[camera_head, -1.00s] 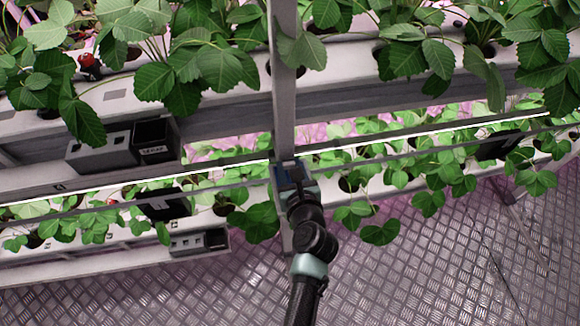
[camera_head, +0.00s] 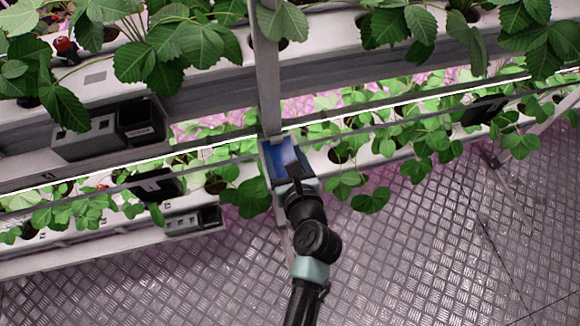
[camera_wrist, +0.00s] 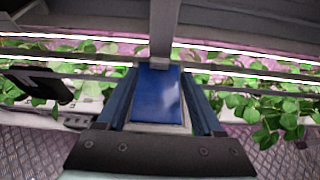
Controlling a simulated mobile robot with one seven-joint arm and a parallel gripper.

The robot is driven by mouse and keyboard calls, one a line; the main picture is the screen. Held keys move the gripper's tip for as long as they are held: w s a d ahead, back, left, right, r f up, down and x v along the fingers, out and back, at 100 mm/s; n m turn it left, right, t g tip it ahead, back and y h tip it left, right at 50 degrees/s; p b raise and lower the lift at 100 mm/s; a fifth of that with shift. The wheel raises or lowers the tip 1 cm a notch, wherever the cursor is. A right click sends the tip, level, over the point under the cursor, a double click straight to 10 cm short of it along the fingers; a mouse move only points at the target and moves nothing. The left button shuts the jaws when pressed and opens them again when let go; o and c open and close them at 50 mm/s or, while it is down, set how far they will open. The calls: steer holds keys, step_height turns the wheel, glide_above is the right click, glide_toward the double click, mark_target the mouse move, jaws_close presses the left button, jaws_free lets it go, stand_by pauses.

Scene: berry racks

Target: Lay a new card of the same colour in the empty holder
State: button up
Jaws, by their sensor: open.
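A blue card (camera_head: 287,155) lies in a pale grey holder (camera_head: 265,150) on the upright post. In the wrist view the blue card (camera_wrist: 158,95) sits face-up between my fingers, with a pale holder edge (camera_wrist: 158,128) below it. My gripper (camera_wrist: 159,75) is open, one finger on each side of the card. I cannot tell whether the fingers touch the card or holder. My gripper (camera_head: 288,165) also shows in the head view, at the post's lower end. No empty holder can be made out clearly.
The grey post (camera_head: 268,80) rises just beyond my gripper. Plant racks (camera_head: 200,82) with strawberry leaves lie on both sides. A grey box with a black end (camera_head: 140,120) sits on the upper rack at left. A dark panel (camera_head: 155,185) hangs below. The metal floor (camera_head: 420,260) is clear.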

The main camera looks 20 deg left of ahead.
steer(key=v, duration=0.6)
steer(key=w+d+r+n+t+h, duration=0.1)
steer(key=w+d+r+n+t, duration=0.15)
steer(key=r+n, duration=0.6)
steer(key=w+d+r+n+t, duration=0.1)
steer(key=w+r+n+t, duration=0.25)
steer(key=r, duration=1.05)
steer(key=w+d+r+n+t+h, duration=0.15)
steer(key=w+r+n, duration=0.3)
steer(key=r, duration=0.65)
steer(key=s+d+r+n+t+h, duration=0.2)
steer(key=s+r+n+t, duration=0.2)
steer(key=r, duration=0.9)
steer(key=s+d+r+n+t+h, duration=0.3)
steer(key=s+r+n, duration=0.5)
steer(key=r, duration=0.5)
steer(key=shift+s+n+t, duration=0.35)
steer(key=shift+s+t, duration=0.5)
step_height(320, 180, up, 2)
steer(key=p, duration=0.2)
steer(key=shift+r+p, duration=0.25)
steer(key=shift+p, duration=0.1)
